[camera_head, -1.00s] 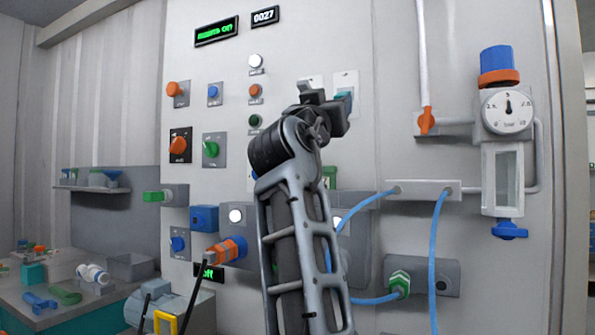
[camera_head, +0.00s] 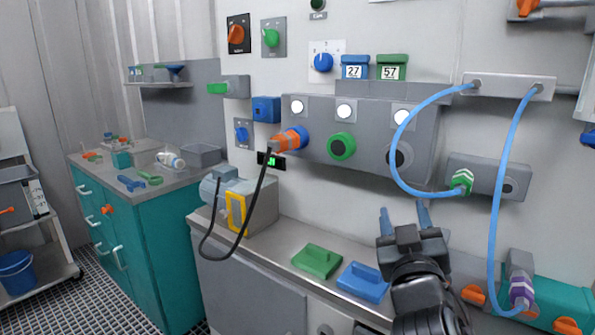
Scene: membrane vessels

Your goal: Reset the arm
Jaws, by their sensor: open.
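My gripper (camera_head: 404,212) is at the lower right of the head view, in front of the steel bench. Its two blue-grey fingers point up and stand apart, with nothing between them. Part of my dark arm shows below it at the bottom edge. A blue hose (camera_head: 398,150) with a green-banded plug (camera_head: 461,181) runs on the panel up and right of the fingers. The gripper appears apart from it, though depth is hard to judge.
A grey pump-like unit (camera_head: 262,205) with a black cable stands further left. A teal cabinet (camera_head: 160,240) is at the left; gridded floor beside it looks clear.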

